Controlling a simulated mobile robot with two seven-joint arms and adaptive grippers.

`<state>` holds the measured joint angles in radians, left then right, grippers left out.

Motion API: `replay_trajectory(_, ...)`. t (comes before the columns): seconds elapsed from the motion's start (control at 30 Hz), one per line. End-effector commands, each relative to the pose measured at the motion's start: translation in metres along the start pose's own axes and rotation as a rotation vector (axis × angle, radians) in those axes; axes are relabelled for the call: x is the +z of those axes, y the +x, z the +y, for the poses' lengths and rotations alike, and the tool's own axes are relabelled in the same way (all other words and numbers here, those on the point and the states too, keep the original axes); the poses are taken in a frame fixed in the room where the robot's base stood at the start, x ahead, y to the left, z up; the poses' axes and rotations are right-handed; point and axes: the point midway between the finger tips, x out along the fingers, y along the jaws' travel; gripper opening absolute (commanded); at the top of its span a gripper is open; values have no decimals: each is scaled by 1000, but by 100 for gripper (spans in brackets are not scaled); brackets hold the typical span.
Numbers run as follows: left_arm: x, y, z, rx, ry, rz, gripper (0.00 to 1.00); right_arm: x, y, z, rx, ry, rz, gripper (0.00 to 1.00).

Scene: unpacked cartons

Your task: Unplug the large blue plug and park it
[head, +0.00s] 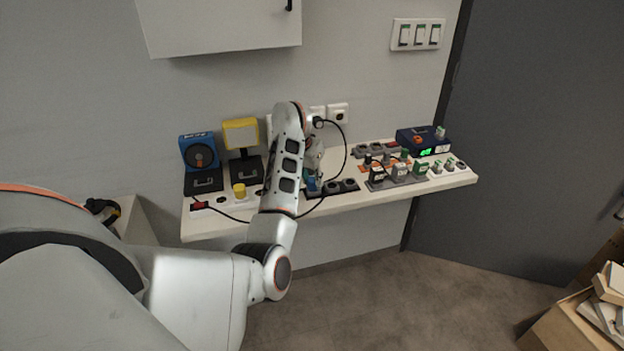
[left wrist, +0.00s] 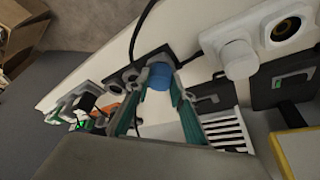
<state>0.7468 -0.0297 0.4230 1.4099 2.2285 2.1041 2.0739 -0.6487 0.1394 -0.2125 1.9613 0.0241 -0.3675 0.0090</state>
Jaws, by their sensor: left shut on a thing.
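The large blue plug (left wrist: 160,76) is between the teal fingertips of my left gripper (left wrist: 161,86), which is shut on it. In the head view the blue plug (head: 312,184) shows small below the gripper (head: 315,170), partly hidden by my arm. It is at the left end of a dark socket strip (head: 335,188), whose other round openings look empty. The strip also shows in the left wrist view (left wrist: 128,80). I cannot tell whether the plug is seated in the strip or just above it. My right gripper is not in view.
A black cable arches from the wall plug (head: 319,122) past my gripper. Grey-strip plugs (head: 399,174) and a dark blue power unit (head: 422,141) stand right on the shelf (head: 455,180).

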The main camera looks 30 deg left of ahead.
Motion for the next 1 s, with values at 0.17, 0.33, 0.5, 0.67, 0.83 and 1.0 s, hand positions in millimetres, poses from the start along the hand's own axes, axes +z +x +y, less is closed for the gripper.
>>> replay_trajectory(0.17, 0, 0, 0, 0, 0, 1, 0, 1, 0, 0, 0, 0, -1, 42)
replay_trajectory(0.33, 0, 0, 0, 0, 0, 1, 42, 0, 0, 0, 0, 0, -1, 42)
replay_trajectory(0.5, 0, 0, 0, 0, 0, 0, 42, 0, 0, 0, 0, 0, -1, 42)
replay_trajectory(0.67, 0, -3, 0, 1, 0, 1, 42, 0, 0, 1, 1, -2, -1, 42)
replay_trajectory(0.83, -1, -23, 1, 1, -2, 3, 42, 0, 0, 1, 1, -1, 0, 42)
replay_trajectory(1.0, -1, -57, 0, 0, -3, 4, 42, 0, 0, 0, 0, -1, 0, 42)
